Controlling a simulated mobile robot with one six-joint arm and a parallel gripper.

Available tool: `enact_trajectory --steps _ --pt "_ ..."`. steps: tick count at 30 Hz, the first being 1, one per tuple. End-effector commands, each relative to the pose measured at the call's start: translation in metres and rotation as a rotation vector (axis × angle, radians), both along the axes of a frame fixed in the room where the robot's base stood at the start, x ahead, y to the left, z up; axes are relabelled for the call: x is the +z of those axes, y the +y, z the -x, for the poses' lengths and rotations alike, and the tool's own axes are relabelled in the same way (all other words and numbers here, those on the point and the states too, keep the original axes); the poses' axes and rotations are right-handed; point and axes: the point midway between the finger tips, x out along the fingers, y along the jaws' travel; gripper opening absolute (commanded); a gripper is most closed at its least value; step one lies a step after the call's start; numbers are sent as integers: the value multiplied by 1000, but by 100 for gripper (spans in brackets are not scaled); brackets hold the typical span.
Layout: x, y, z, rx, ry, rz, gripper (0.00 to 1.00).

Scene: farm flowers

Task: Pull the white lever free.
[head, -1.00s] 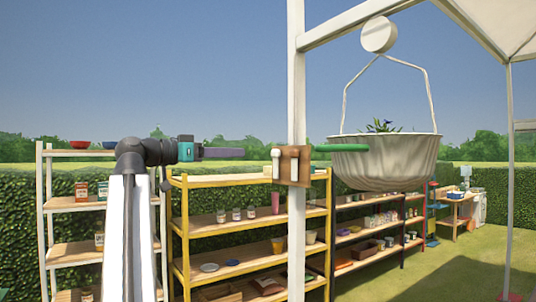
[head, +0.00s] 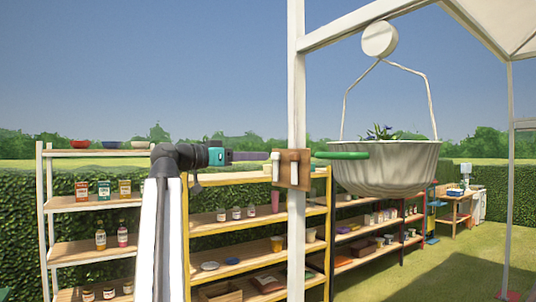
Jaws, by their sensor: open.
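A brown wooden plate (head: 284,183) is fixed to the white post at the middle of the head view. Two short white upright pieces show on it: a left white lever (head: 275,167) and a right white piece (head: 292,172). I cannot tell how each is fastened. My gripper (head: 266,156) comes from the left, level, its dark purple fingers pointing right. Its tips end at or just beside the top of the left white lever; contact cannot be told. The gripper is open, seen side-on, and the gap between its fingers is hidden.
The white post (head: 297,80) stands close beyond my fingers. Yellow shelves (head: 235,213) with pots and jars stand behind. Open grass lies at the right.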

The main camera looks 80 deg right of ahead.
Motion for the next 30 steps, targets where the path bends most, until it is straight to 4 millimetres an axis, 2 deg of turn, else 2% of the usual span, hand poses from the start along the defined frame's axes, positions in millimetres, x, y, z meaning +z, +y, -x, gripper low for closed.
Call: enact_trajectory --steps 12,26,27,30 --pt "1 -34 37 -1 0 -1 45" --pt "0 -40 43 0 0 0 45" --pt "0 -40 43 0 0 0 44" --pt "0 -40 43 0 0 0 27"
